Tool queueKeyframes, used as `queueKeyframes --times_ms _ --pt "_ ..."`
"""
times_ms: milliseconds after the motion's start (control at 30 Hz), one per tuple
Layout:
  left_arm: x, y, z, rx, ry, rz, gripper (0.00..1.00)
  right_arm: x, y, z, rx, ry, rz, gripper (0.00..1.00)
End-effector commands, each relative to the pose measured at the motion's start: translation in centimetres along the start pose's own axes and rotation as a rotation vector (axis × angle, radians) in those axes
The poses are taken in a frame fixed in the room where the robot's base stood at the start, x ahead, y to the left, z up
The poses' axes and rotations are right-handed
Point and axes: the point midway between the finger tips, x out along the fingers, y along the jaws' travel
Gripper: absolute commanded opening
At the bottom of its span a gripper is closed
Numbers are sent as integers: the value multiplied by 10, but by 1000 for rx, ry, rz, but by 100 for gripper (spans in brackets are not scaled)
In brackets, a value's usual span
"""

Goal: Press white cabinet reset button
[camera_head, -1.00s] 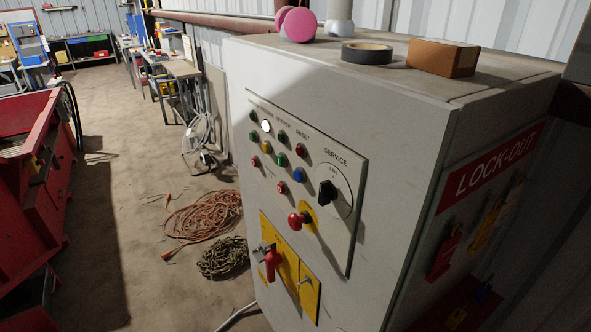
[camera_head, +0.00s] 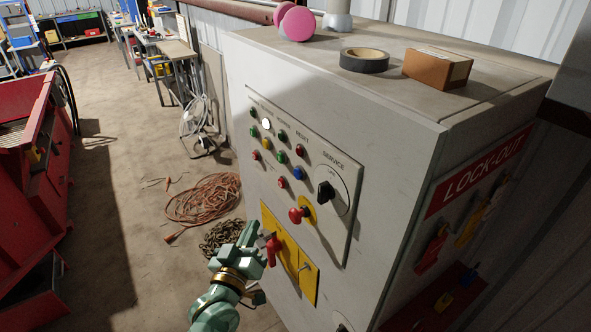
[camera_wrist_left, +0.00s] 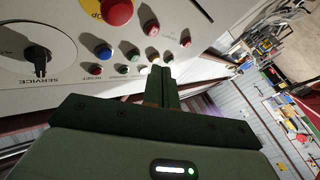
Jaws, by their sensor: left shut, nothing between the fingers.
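The white cabinet (camera_head: 390,130) stands at centre right, with a panel of coloured buttons on its front. The RESET label sits above a red button (camera_head: 299,149) in the panel's top row. A pale, bright button (camera_head: 266,125) is in the same row, further left. My left gripper (camera_head: 264,239) appears low in front of the cabinet, beside the red handle in the head view. In the left wrist view its shut, empty fingers (camera_wrist_left: 161,72) point toward the button rows; I cannot tell whether they touch one. My right gripper is not in view.
A red emergency stop (camera_head: 299,215), a black service knob (camera_head: 326,192) and a red handle (camera_head: 271,250) stick out from the front. Tape (camera_head: 365,60) and a cardboard box (camera_head: 438,68) lie on top. Orange cable (camera_head: 205,198) lies on the floor.

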Motion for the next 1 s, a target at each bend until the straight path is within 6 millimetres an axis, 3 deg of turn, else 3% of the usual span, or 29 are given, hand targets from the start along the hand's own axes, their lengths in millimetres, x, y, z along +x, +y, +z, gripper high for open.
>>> queueKeyframes --times_ms 33,100,300,1000 --pt "4 9 -20 -12 37 13 0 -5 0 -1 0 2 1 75" --pt "9 17 -41 -28 82 29 0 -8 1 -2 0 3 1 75" --pt "14 31 -74 -56 153 56 0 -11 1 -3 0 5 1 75" --pt "13 35 -77 -62 164 60 0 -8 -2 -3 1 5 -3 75"
